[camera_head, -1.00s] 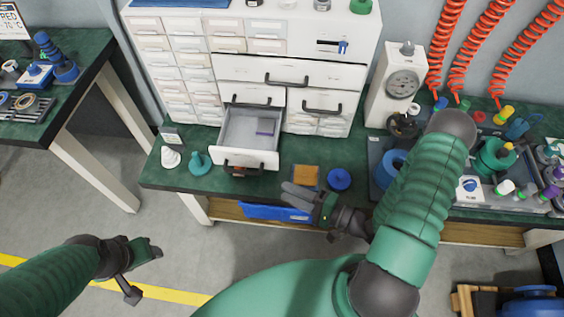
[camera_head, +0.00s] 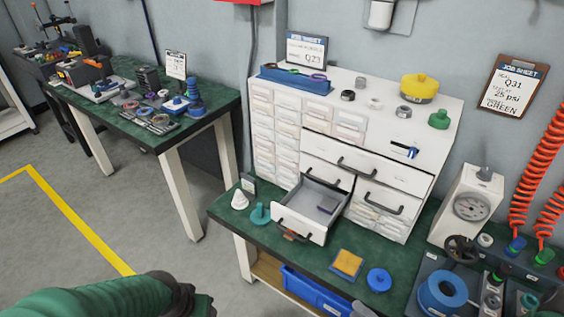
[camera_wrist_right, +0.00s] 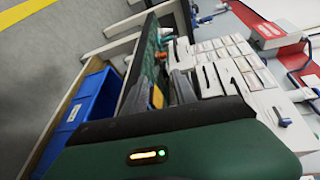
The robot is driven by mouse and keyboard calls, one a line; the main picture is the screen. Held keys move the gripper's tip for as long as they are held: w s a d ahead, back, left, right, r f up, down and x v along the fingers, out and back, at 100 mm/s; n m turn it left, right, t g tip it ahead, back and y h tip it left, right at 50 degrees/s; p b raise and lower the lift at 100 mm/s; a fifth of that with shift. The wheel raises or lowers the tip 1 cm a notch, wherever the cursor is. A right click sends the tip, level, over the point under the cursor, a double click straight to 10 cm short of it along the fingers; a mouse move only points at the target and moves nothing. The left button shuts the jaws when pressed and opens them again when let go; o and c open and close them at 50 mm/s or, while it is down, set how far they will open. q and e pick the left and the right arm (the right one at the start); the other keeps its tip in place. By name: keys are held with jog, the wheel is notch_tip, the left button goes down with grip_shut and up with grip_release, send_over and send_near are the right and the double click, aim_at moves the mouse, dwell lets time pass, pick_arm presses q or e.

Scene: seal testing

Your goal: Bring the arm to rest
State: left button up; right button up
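My left arm's green sleeve ends in a dark wrist and a bit of my left gripper (camera_head: 203,304) at the bottom left of the head view. Its fingers are out of frame. Only the grey fingertips of my right gripper (camera_head: 362,309) show at the bottom edge, just below the blue disc (camera_head: 379,280) on the bench. In the right wrist view, the right gripper's two grey fingers (camera_wrist_right: 196,85) stand a little apart with nothing seen held between them.
The green bench (camera_head: 318,262) holds a white drawer cabinet (camera_head: 318,125) with one small drawer (camera_head: 300,224) pulled out, an orange pad (camera_head: 347,262) and a gauge unit (camera_head: 466,205). A blue bin (camera_head: 312,291) sits below. Open floor (camera_head: 60,250) lies left.

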jog(key=w+d+f+n+g+h, duration=0.4)
jog(key=d+n+g+h, duration=0.2)
jog(key=d+n+h, duration=0.15)
jog(key=s+a+r+n+g+h, duration=0.2)
jog(key=s+a+r+n+g, duration=0.3)
jog(key=a+r, duration=0.55)
pick_arm(q)
jog(key=w+p+v, duration=0.1)
jog(key=p+v, duration=0.6)
jog(key=w+r+p+v, duration=0.1)
jog(key=w+p+v, duration=0.1)
jog(key=p+v, duration=0.5)
jog(key=shift+w+r+p, duration=0.2)
jog(key=shift+w+p, duration=0.4)
jog(key=shift+p, duration=0.15)
pick_arm(e)
notch_tip(320, 180, up, 17)
jog(key=d, duration=0.2)
jog(key=shift+s, duration=0.35)
pick_arm(q)
jog(key=shift+a, duration=0.1)
pick_arm(e)
jog(key=shift+d+f+m, duration=0.1)
jog(key=shift+m, duration=0.15)
